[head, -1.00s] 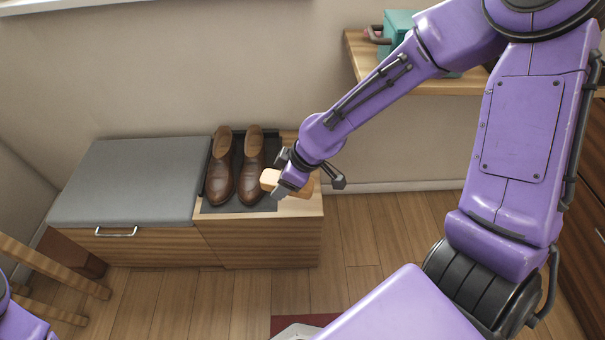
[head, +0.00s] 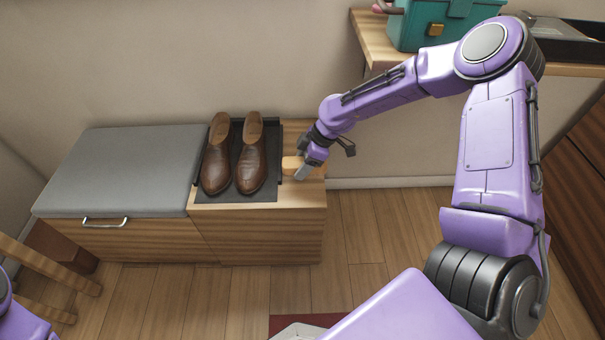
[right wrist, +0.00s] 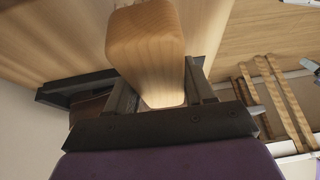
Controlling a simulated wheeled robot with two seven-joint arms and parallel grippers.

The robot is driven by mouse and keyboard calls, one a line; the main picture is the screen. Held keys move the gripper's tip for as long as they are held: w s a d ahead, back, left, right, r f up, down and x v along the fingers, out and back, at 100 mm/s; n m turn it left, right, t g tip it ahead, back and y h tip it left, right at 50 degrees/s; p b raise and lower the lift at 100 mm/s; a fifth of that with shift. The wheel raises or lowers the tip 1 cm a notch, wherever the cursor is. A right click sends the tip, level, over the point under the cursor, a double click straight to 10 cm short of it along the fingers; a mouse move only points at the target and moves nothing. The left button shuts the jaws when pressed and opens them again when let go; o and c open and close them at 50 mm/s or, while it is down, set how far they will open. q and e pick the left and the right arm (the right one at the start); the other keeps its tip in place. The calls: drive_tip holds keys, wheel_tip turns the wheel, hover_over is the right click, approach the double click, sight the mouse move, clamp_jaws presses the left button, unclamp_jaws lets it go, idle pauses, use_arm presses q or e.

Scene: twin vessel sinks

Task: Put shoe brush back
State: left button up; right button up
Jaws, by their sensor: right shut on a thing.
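The shoe brush, a pale wooden block (head: 291,162), is held in my right gripper (head: 303,170) at the right end of the bench. It is just right of the black shoe tray (head: 240,195), over the bare wooden top; I cannot tell whether it touches the wood. In the right wrist view the brush (right wrist: 145,45) sits between both fingers, and its bristles are hidden. The tray holds a pair of brown shoes (head: 252,160). My left gripper is out of view.
A grey cushion (head: 125,165) covers the bench's left part. A wooden shelf (head: 385,50) with a teal box (head: 430,28) is on the wall behind my right arm. The bare bench top (head: 300,205) in front of the gripper is clear. A wooden chair (head: 45,265) stands at left.

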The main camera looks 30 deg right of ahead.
drive_tip(key=f, duration=0.2)
drive_tip(key=f+b, duration=0.1)
drive_tip(key=f, duration=0.1)
drive_tip(key=shift+w+d, duration=0.2)
drive_tip(key=shift+r, duration=0.15)
drive_tip(key=o, duration=1.1)
